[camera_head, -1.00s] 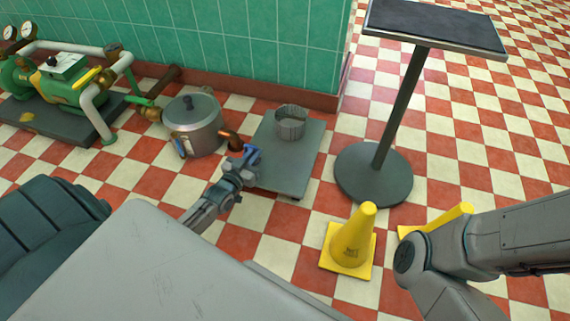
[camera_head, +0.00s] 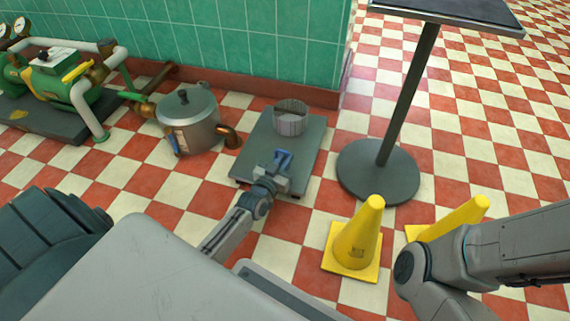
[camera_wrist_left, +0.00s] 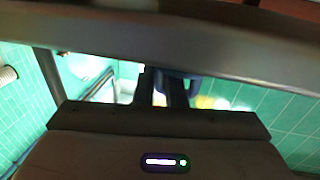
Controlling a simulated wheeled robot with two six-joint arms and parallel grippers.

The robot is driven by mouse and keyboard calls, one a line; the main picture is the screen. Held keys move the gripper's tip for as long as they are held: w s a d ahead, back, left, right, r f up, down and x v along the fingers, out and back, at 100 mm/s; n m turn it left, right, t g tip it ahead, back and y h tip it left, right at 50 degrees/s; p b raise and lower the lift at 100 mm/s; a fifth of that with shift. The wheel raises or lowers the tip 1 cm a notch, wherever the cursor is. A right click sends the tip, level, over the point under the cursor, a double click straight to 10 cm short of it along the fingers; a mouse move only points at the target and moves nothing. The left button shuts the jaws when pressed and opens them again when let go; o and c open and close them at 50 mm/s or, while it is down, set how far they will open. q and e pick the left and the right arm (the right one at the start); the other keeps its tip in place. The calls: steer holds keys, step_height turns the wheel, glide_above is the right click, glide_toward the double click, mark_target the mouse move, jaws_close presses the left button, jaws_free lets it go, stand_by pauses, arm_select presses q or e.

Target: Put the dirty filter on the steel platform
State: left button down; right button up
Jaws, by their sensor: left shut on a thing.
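A grey ribbed, open-topped cylinder (camera_head: 290,119), which looks like the dirty filter, stands upright towards the far end of the low grey steel platform (camera_head: 256,143) on the floor. My left gripper (camera_head: 277,168) is over the near part of this platform, apart from the cylinder. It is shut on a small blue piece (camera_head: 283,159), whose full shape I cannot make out. The left wrist view shows blue (camera_wrist_left: 178,84) at the dark fingers (camera_wrist_left: 163,88). My right gripper is outside the view; only its arm shows at the right.
A steel pot with a copper spout (camera_head: 190,121) stands left of the platform. A dark-topped pedestal stand (camera_head: 405,100) and yellow cones (camera_head: 357,240) are to the right. A green pump (camera_head: 60,90) is far left. A tiled wall (camera_head: 240,45) closes the back.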

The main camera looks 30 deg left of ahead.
arm_select(q)
steer(key=shift+r, duration=0.1)
steer(key=shift+f, duration=0.2)
steer(key=c, duration=1.5)
jaws_free()
steer(key=shift+r, duration=0.1)
steer(key=shift+r, duration=0.2)
steer(key=s+p, duration=0.5)
steer(key=s, duration=0.7)
steer(key=shift+d, duration=0.25)
